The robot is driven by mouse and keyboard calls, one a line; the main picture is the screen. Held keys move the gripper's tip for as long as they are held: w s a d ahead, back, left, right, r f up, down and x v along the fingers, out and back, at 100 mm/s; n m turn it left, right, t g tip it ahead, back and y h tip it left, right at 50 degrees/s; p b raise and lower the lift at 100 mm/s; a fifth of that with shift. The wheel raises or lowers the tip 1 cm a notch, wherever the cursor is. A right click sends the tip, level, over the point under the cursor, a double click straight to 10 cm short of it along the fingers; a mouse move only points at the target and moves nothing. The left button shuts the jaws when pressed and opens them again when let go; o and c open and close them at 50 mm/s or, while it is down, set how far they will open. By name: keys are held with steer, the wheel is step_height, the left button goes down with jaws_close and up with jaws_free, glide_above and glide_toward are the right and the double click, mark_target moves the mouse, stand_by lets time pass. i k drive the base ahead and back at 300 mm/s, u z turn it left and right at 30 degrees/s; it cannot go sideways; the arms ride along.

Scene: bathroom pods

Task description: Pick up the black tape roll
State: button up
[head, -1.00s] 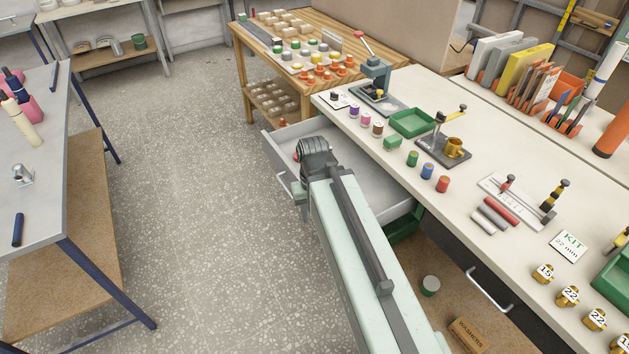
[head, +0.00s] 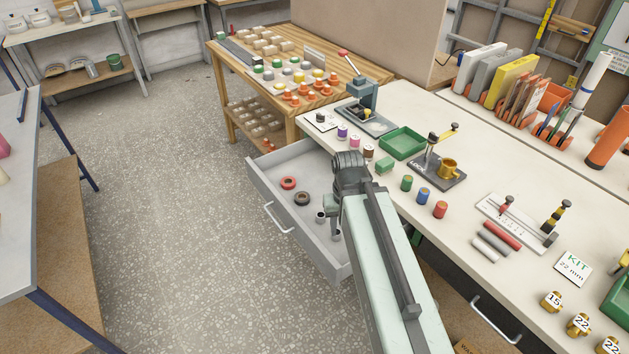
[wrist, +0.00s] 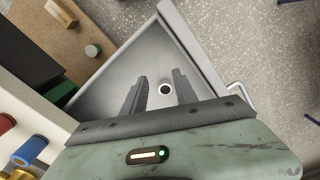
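A dark tape roll (head: 302,198), black or dark brown, lies flat in the open grey drawer (head: 262,205). A red roll (head: 288,183) lies just behind it to the left. I cannot make out the dark roll in the wrist view.
The drawer's walls and front handle (head: 277,218) bound the space. The floor to the left is clear.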

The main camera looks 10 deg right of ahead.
mark_target(301, 202)
steer(key=z, duration=0.15)
steer(key=i, duration=0.9)
steer(key=u, duration=0.55)
